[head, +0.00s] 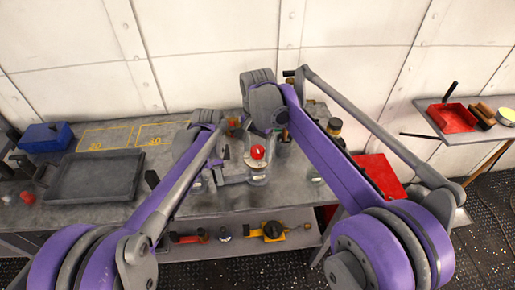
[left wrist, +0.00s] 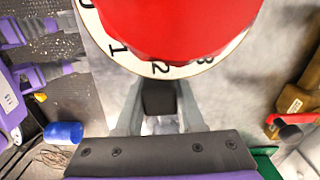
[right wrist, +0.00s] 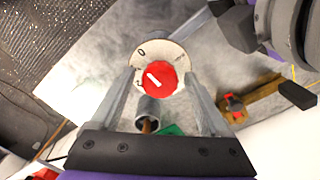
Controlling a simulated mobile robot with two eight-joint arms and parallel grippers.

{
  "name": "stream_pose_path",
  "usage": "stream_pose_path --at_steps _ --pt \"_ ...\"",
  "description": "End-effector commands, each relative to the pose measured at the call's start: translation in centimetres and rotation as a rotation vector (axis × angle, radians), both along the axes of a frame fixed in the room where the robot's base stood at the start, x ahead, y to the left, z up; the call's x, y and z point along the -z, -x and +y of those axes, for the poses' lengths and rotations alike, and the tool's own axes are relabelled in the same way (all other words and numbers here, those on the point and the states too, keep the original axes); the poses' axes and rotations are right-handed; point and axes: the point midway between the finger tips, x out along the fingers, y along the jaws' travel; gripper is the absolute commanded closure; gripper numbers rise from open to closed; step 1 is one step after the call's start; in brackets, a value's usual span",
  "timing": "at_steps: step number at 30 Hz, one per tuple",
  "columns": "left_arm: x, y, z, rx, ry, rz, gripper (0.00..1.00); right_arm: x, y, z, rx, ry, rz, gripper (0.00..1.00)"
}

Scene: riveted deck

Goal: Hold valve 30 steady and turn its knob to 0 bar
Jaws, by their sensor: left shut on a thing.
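Valve 30 (head: 257,171) stands on the grey bench with a red knob (head: 257,152) on top. In the left wrist view the red knob (left wrist: 175,22) and its white dial rim, numbered 1 and 2, fill the top. My left gripper (left wrist: 158,95) is shut on the valve's body just below the dial. In the right wrist view the red knob (right wrist: 159,78) has a white pointer line aimed up-left, roughly between 0 and 1. My right gripper (right wrist: 163,85) is open, its fingers on either side of the knob; whether they touch it I cannot tell. The valve's lower body is mostly hidden.
A dark tray (head: 95,177) and a blue box (head: 45,136) are at the left of the bench. A lower shelf holds a yellow-and-black item (head: 272,231). A red bin (head: 452,118) sits on the right-hand table. Other fittings stand close behind the valve.

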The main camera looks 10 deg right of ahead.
Motion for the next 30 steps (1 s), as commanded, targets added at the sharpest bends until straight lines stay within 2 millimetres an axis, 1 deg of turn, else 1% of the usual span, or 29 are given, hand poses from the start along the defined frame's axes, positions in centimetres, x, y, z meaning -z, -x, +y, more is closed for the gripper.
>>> stream_pose_path --at_steps 8,11,14,24,27,30 --pt "0.0 0.0 0.0 0.001 0.001 0.000 1.00 0.0 0.0 0.0 -0.001 0.000 0.000 0.18" --pt "0.0 0.0 0.0 0.001 0.001 0.000 1.00 -0.5 0.0 0.0 -0.001 0.000 0.000 0.18" --pt "0.0 0.0 0.0 0.001 0.001 0.000 1.00 -1.7 0.0 0.0 -0.001 0.000 0.000 0.18" --pt "0.0 0.0 0.0 0.001 0.001 0.000 1.00 -8.9 0.0 0.0 -0.001 0.000 0.000 0.18" --pt "0.0 0.0 0.0 0.000 0.001 0.000 1.00 -10.4 0.0 0.0 -0.001 0.000 0.000 0.18" --pt "0.0 0.0 0.0 0.001 0.001 0.001 1.00 -11.3 0.0 0.0 -0.001 0.000 0.000 0.18"
